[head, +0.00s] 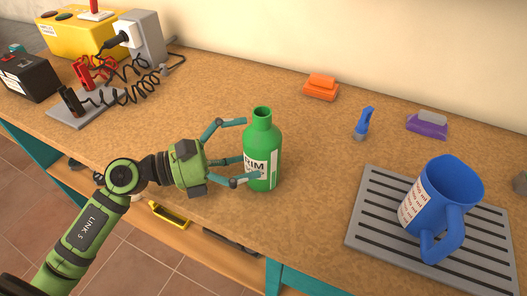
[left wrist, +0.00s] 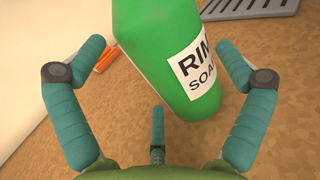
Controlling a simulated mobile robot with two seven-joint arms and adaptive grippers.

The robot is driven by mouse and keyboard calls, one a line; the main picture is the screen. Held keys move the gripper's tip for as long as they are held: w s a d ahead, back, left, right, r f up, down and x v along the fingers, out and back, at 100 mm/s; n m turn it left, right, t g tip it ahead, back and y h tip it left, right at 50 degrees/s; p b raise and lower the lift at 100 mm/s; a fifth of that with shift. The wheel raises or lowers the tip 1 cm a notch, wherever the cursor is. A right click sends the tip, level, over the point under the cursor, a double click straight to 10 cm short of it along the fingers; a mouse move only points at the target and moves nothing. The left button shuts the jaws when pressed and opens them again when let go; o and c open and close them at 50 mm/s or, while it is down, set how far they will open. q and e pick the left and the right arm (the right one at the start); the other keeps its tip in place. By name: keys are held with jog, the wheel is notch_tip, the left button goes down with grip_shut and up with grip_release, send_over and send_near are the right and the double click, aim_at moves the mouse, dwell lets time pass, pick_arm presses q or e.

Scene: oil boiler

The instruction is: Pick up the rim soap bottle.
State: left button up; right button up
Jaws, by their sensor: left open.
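The rim soap bottle (head: 264,150) is green with a white label and stands upright on the cork-topped workbench, near its front edge, in the head view. My left gripper (head: 244,150) comes in from the left with its teal fingers open around the bottle's side. In the left wrist view the bottle (left wrist: 165,55) shows large between the spread fingers (left wrist: 156,78), its label reading "RIM SOA". I cannot tell whether any finger touches it. Part of the label is hidden behind a finger in the head view. My right gripper is not in view.
A blue mug (head: 440,200) stands on a grey slatted tray (head: 375,215) at the right. An orange sponge (head: 321,87), a blue brush (head: 364,124) and a purple brush (head: 427,125) lie behind. Cables and a yellow box (head: 80,35) occupy the back left.

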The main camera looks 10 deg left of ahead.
aim_at(269, 143)
pick_arm(q)
jog(key=p+x, duration=0.2)
jog(key=x, duration=0.2)
jog(key=shift+d+r, duration=0.1)
jog(key=shift+d, duration=0.15)
jog(key=shift+w+d, duration=0.15)
jog(key=shift+d, duration=0.05)
jog(key=shift+c, duration=1.2)
jog(key=c, duration=0.8)
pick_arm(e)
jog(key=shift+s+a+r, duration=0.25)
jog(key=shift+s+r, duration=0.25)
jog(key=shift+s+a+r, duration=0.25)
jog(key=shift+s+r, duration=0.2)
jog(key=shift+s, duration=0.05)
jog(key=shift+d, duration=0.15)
pick_arm(q)
jog(key=shift+r, duration=0.4)
notch_tip(269, 143, up, 17)
jog(key=shift+r+p, duration=0.1)
jog(key=shift+p, duration=1.1)
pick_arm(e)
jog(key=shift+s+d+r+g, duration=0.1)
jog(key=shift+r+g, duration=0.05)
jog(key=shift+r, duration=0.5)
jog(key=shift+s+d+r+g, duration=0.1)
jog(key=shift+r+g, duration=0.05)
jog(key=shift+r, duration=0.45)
